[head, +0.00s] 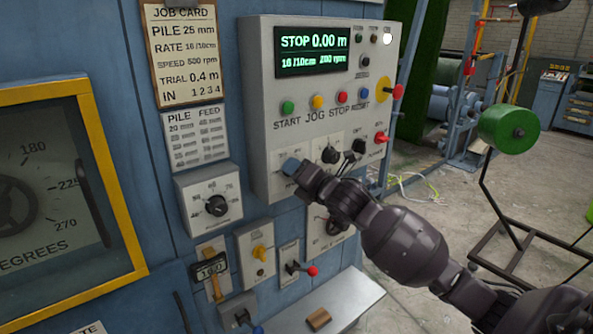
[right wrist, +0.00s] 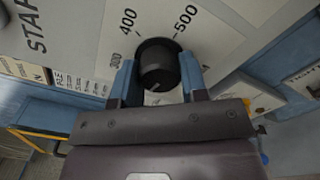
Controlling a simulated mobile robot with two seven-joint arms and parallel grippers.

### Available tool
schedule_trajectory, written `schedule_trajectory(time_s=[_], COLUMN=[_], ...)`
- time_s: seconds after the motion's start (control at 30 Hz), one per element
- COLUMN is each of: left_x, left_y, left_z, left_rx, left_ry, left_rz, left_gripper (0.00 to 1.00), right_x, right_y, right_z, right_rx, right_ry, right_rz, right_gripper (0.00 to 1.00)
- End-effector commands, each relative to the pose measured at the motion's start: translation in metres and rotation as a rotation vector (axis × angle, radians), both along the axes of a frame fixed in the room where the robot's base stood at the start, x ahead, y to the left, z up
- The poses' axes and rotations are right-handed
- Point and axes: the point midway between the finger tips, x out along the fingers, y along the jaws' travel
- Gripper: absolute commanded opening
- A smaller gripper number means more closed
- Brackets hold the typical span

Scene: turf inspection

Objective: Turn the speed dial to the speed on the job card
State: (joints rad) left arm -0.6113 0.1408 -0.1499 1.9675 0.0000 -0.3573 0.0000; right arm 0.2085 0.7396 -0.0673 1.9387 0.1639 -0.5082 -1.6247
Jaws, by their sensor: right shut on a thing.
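The job card (head: 183,50) hangs at the upper left and reads speed 500 rpm. The green display (head: 312,50) on the grey control panel (head: 262,95) reads STOP, 0.00 m, and an rpm figure that looks like 200 or 280. My right gripper (head: 291,167) is at the panel's lower left and hides the dial there in the head view. In the right wrist view the black speed dial (right wrist: 157,66) sits between its two blue fingers, which are shut on it. My left gripper is out of view.
START, JOG and STOP buttons (head: 340,97) line the panel above my gripper. Another black knob (head: 330,155) is close to its right. A grey ledge (head: 335,300) juts out underneath.

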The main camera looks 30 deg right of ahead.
Motion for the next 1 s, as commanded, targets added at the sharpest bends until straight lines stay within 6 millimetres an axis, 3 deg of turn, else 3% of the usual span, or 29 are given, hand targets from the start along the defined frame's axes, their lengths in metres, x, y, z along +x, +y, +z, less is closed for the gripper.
schedule_trajectory(time_s=[1.0], left_x=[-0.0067], left_y=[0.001], left_z=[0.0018], left_rx=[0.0], left_ry=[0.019], left_rz=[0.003], left_gripper=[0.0], right_x=[0.0], right_y=[0.0], right_z=[0.0019], right_rx=[0.939], right_ry=[0.073], right_rz=[-0.002], right_gripper=[0.16])
